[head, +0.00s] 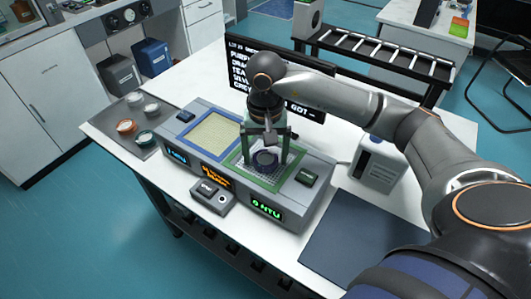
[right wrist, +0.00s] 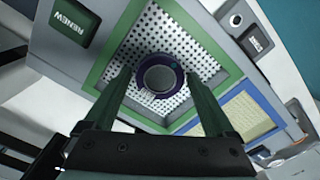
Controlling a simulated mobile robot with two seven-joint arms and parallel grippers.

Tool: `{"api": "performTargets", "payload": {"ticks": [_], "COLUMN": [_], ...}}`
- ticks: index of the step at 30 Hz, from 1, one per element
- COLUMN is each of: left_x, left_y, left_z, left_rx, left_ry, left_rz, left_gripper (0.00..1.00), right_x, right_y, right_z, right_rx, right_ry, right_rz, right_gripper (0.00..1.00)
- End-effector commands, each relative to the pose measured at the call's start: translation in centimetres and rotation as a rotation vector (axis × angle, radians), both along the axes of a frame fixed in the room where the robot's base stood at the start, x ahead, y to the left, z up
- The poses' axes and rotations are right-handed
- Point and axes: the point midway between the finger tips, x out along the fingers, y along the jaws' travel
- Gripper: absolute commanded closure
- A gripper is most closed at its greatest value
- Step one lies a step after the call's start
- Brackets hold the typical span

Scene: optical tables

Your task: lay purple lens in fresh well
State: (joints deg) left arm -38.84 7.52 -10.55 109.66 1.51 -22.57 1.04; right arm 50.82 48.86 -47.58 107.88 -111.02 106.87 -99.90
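The purple lens (head: 265,161), a dark ring with a grey centre, is over the white perforated grid of the green-framed well (head: 237,158). In the right wrist view the lens (right wrist: 159,77) appears flat against the grid, inside the green frame (right wrist: 95,75). My right gripper (head: 266,152) points down over this well. Its fingers (right wrist: 160,75) stand on either side of the lens, with a narrow gap at each side, and look open. Beside it is a blue-framed well (head: 213,136) with a yellowish surface. My left gripper is out of view.
A grey tray (head: 152,144) at the left holds several lenses, orange and teal among them. The RENEW button (head: 307,177), a "0 NTU" display (head: 267,207) and a small button box (head: 213,196) are near the wells. A dark mat (head: 362,240) lies bare at right.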

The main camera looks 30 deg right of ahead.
Motion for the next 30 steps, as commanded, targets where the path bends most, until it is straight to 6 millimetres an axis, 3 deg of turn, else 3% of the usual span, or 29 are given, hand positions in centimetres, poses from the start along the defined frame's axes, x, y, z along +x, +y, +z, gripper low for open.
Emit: {"api": "performTargets", "payload": {"ticks": [14,24,30], "left_x": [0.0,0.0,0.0], "left_y": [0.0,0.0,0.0], "left_z": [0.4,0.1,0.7], "left_rx": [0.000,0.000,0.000], "left_ry": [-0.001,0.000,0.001], "left_rz": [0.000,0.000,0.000], "left_gripper": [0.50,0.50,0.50], "right_x": [0.1,0.1,0.1], "right_y": [0.0,0.0,0.0], "right_z": [1.0,8.4,11.1], "right_rx": [0.001,0.000,-0.001], "right_ry": [-0.004,-0.006,-0.004], "right_rz": [-0.001,-0.001,-0.002], "right_gripper": [0.00,0.00,0.00]}}
